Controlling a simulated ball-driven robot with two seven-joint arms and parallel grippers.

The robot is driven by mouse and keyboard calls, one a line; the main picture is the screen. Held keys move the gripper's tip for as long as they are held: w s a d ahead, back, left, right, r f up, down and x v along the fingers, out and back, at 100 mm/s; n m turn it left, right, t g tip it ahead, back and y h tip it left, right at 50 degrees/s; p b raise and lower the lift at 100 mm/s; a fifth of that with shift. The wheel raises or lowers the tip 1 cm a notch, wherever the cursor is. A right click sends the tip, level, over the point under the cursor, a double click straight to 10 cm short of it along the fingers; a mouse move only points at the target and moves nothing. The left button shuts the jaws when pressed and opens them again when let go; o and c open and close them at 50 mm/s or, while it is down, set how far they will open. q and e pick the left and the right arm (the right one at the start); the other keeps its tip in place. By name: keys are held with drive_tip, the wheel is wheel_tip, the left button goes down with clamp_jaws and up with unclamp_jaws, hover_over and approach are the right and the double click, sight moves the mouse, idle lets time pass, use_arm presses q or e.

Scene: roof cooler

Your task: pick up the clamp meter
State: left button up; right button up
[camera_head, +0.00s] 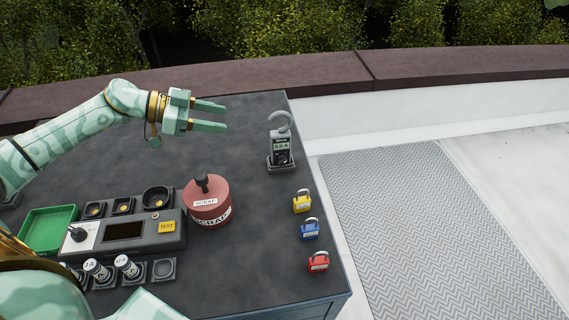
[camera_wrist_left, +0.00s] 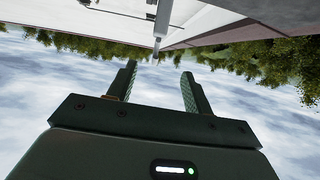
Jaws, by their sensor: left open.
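The clamp meter (camera_head: 281,146) stands upright in a dark holder near the right edge of the dark table, its grey hook-shaped jaw at the top and a small display reading in front. My left gripper (camera_head: 226,115) is open and empty, above the table to the left of the clamp meter, its fingers pointing right toward it with a clear gap between. In the left wrist view, the two fingers of my left gripper (camera_wrist_left: 158,76) are spread apart with nothing between them. The right gripper does not show.
A red scrap pot (camera_head: 208,203) stands left of and nearer than the clamp meter. Yellow (camera_head: 302,204), blue (camera_head: 310,231) and red (camera_head: 318,264) padlocks line the right edge. A test box (camera_head: 126,232), green tray (camera_head: 47,229) and fuses (camera_head: 128,267) fill the near left.

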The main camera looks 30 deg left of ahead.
use_arm(q)
drive_tip(key=b, duration=0.2)
approach(281, 145)
drive_tip(key=b+x, duration=0.1)
drive_tip(key=x, duration=0.2)
drive_tip(key=f+b+x, duration=0.1)
drive_tip(key=b+x, duration=0.1)
drive_tip(key=x, duration=0.1)
drive_tip(key=a+b+x, duration=0.1)
drive_tip(key=b+x, duration=0.1)
drive_tip(key=x, duration=0.2)
drive_tip(key=shift+w+a+f, duration=0.1)
drive_tip(key=shift+w+f, duration=0.1)
drive_tip(key=shift+w, duration=0.2)
drive_tip(key=shift+w+d+f, duration=0.1)
drive_tip(key=shift+w+d, duration=0.1)
drive_tip(key=shift+w, duration=0.05)
drive_tip(key=shift+c, duration=0.6)
clamp_jaws()
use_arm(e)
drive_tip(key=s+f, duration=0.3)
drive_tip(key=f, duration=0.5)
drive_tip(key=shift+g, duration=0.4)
